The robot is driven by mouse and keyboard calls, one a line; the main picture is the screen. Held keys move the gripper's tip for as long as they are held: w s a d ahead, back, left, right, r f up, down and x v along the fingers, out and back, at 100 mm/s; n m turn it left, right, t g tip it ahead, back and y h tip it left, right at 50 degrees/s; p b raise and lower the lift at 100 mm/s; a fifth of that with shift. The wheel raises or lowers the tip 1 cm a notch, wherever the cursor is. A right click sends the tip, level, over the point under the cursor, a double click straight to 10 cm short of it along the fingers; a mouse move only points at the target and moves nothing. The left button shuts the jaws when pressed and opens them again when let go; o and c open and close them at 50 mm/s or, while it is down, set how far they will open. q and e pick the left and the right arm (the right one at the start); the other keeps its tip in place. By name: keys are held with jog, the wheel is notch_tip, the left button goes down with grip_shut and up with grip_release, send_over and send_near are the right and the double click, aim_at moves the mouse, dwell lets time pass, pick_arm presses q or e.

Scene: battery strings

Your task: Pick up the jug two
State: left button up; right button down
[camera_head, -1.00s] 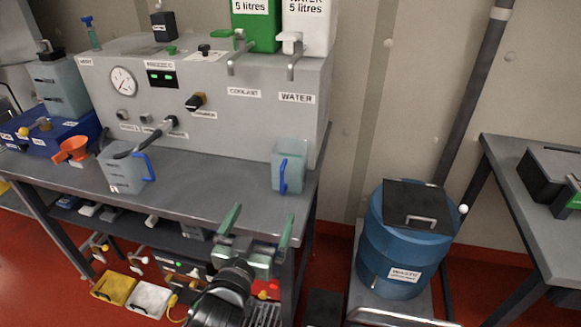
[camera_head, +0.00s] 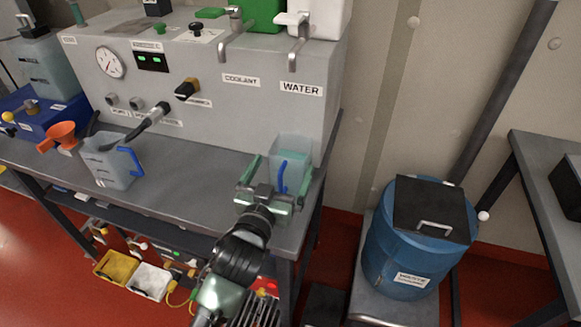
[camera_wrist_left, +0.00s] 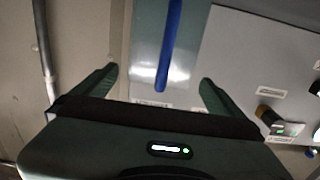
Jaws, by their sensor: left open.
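Two clear jugs with blue handles stand on the grey bench. One jug (camera_head: 290,158) is at the bench's right end, below the taps; the other jug (camera_head: 108,165) is further left. I cannot read which is jug two. My left gripper (camera_head: 278,172) is open at the right jug, its fingers on either side of the blue handle. In the left wrist view, the handle (camera_wrist_left: 168,45) runs down between the open fingertips (camera_wrist_left: 160,82), with the jug wall (camera_wrist_left: 145,60) behind it. Contact is not visible. My right gripper is out of view.
A grey panel unit (camera_head: 230,105) with gauge, knobs and taps stands behind the jugs. A hose nozzle (camera_head: 145,125) reaches near the left jug. A blue waste drum (camera_head: 400,250) stands right of the bench.

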aim_at(286, 162)
pick_arm(q)
jog(key=x, duration=0.4)
jog(key=shift+f, duration=0.15)
jog(key=shift+w, duration=0.1)
jog(key=c, duration=1.9)
jog(key=shift+d, duration=0.1)
jog(key=shift+c, duration=0.5)
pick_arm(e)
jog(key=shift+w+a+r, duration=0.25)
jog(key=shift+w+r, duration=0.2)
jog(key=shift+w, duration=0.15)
